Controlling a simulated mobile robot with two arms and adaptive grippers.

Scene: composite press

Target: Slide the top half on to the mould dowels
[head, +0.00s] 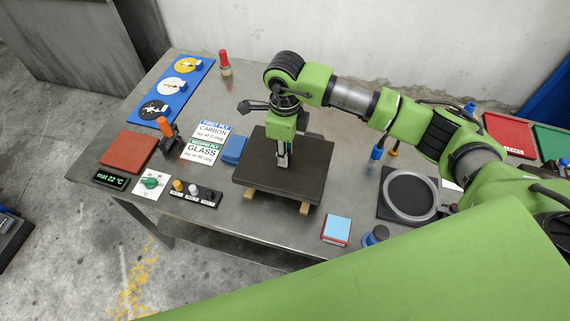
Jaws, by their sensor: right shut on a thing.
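A dark, thick square plate (310,180), which looks like the mould's top half, lies roughly level over pale wooden blocks near the front middle of the steel table. My right gripper (283,160) points down over the plate's middle and is shut on what looks like its short upright handle. The fingers hide most of that handle. No dowels or lower half can be made out; whether the plate touches what is under it cannot be told. My left gripper is not in view.
Left of the plate are a blue block (234,150), printed ply cards (206,142), an orange-handled tool (168,132), a red-brown pad (128,151) and a knob row (197,193). Right are a grey ring (411,196) and a light-blue square (337,228). Bare table lies behind the cards.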

